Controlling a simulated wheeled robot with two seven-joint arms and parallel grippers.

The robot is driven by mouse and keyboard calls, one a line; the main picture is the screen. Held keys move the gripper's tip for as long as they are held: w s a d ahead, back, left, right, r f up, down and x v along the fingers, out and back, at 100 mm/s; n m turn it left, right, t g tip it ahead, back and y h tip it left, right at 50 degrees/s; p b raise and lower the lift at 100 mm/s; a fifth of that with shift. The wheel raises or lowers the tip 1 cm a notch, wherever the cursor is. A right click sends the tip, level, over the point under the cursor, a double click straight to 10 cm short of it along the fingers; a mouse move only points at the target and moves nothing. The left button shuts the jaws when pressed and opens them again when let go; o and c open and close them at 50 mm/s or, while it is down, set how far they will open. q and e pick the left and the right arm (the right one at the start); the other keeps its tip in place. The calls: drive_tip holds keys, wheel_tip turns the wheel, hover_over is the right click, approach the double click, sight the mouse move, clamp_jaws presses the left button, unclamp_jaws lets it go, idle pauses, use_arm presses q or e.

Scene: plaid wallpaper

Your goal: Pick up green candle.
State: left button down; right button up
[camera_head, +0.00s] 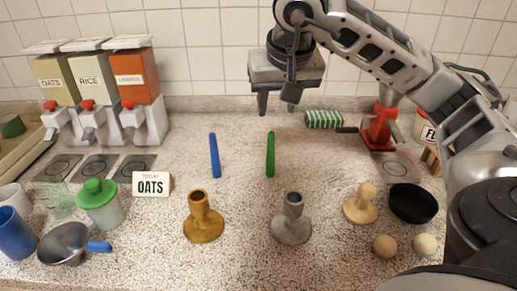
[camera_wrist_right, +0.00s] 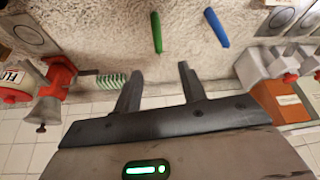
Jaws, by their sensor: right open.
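The green candle (camera_head: 270,154) lies flat on the speckled counter, in the middle of the head view. In the right wrist view the green candle (camera_wrist_right: 157,32) lies beyond my fingertips, a little left of centre. My right gripper (camera_head: 277,104) is open and empty, above the counter behind the candle's far end and apart from it. In the right wrist view its two fingers (camera_wrist_right: 160,72) are spread with nothing between them. A blue candle (camera_head: 214,155) lies left of the green one and also shows in the right wrist view (camera_wrist_right: 217,27). My left gripper is not visible.
A gold holder (camera_head: 203,222) and a grey holder (camera_head: 291,225) stand in front of the candles. An OATS sign (camera_head: 152,184) is left. A striped green roll (camera_head: 324,119) and red grinder (camera_head: 381,128) are right of the gripper. Dispensers (camera_head: 138,80) stand back left.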

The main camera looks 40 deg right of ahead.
sight(272, 139)
drive_tip(key=x, duration=0.7)
drive_tip(key=shift+s, duration=0.3)
drive_tip(key=shift+p+x, duration=0.5)
drive_tip(key=shift+x, duration=2.9)
drive_tip(key=shift+a, duration=0.1)
clamp_jaws()
